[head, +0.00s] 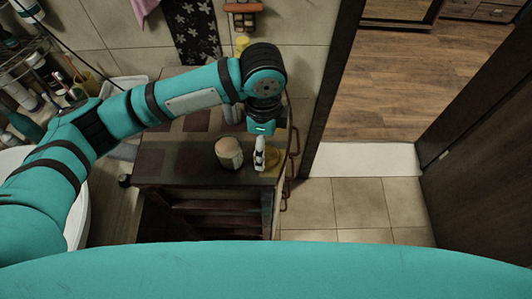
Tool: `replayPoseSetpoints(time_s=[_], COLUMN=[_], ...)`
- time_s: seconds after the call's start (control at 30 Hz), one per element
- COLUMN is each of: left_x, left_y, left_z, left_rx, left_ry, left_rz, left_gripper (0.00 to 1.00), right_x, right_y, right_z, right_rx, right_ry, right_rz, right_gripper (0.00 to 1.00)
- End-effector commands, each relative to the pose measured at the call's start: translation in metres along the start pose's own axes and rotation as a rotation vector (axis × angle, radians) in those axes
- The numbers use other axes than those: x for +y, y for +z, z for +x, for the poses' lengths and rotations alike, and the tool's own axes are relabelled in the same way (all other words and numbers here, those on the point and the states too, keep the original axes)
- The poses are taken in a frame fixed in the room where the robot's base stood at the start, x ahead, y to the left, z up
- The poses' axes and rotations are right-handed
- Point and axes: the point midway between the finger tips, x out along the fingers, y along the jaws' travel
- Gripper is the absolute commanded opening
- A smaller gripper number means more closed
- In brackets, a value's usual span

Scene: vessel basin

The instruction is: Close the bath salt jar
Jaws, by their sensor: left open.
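A round jar (229,154) with a pale beige top and darker side stands upright near the front of the dark wooden cabinet top (160,168). It may be the bath salt jar; I cannot tell for sure, nor whether its top is a separate lid. My left arm reaches in from the left over the cabinet, and my left gripper (260,156) points down just to the right of this jar, apart from it. The gripper is open, though its fingers are small here. A yellowish item (273,160) lies right beside the gripper, partly hidden by it. My right gripper is out of view.
A rack of bottles (22,95) stands at the far left by a white basin edge (78,215). A patterned dark towel (194,32) hangs on the wall behind. A dark door frame (335,90) rises right of the cabinet, with open tiled floor (360,205) beside it.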

Motion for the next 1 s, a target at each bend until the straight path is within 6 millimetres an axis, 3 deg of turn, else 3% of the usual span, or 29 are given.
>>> replayPoseSetpoints(time_s=[0.27, 0.6, 0.97, 1.0], left_x=[0.000, -0.002, -0.002, -0.002], left_y=[-0.001, -0.004, -0.005, -0.005], left_z=[0.005, 0.049, 0.052, 0.052], left_rx=[-0.001, -0.001, 0.000, 0.000], left_ry=[0.002, 0.001, 0.000, 0.000], left_rz=[-0.002, -0.002, -0.001, -0.001], left_gripper=[0.87, 0.87, 0.87, 0.83], right_x=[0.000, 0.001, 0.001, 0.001], right_y=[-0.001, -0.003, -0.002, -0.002], right_z=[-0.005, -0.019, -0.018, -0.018], right_rx=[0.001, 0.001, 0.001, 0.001], right_ry=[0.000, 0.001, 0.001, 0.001], right_rz=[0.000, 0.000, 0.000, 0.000], right_gripper=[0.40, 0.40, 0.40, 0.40])
